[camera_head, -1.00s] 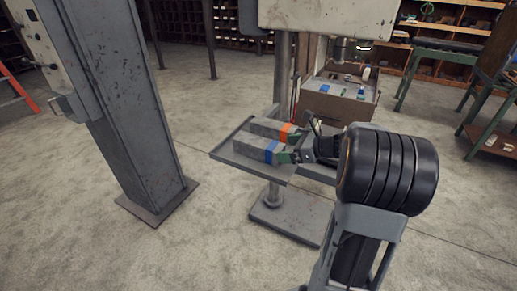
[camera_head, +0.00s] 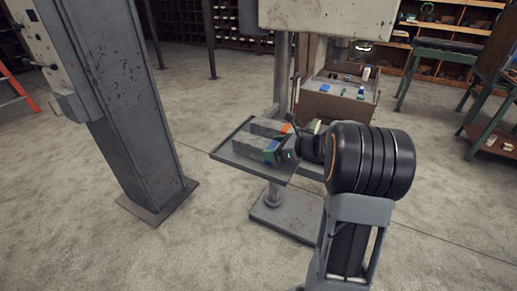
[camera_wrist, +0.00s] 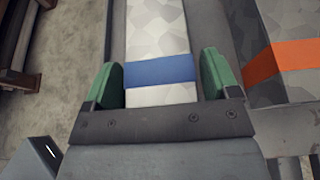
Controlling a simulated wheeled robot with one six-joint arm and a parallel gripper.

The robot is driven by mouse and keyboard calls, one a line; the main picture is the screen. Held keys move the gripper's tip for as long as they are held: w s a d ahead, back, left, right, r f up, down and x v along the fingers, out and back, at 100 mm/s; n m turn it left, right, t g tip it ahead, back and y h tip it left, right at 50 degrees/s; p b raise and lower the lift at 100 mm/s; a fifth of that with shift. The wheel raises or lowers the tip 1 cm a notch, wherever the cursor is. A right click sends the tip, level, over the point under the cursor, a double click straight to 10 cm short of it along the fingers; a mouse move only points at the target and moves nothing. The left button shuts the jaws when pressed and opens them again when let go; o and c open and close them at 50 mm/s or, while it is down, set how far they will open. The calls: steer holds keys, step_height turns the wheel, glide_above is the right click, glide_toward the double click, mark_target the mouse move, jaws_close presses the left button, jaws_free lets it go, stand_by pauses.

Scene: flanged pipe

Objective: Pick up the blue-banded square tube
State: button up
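The blue-banded square tube (camera_wrist: 158,35) is grey and lies on a small tray (camera_head: 226,158) beside an orange-banded tube (camera_wrist: 286,85). Its blue band (camera_wrist: 160,71) shows between my gripper's green fingers in the wrist view. My gripper (camera_wrist: 161,80) is open, with one finger on each side of the tube and a gap on the left side; the right finger is close to the tube's edge. In the head view the blue-banded tube (camera_head: 247,148) is partly hidden by my gripper (camera_head: 283,152), and the orange-banded tube (camera_head: 264,126) lies behind it.
The tray is on a post with a flat foot (camera_head: 285,215). A grey column (camera_head: 128,110) stands to the left. A brown box of small parts (camera_head: 338,100) is behind. Open floor lies in front and to the left of the tray.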

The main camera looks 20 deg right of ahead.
steer(key=c, duration=1)
steer(key=shift+c, duration=0.2)
steer(key=shift+r, duration=0.2)
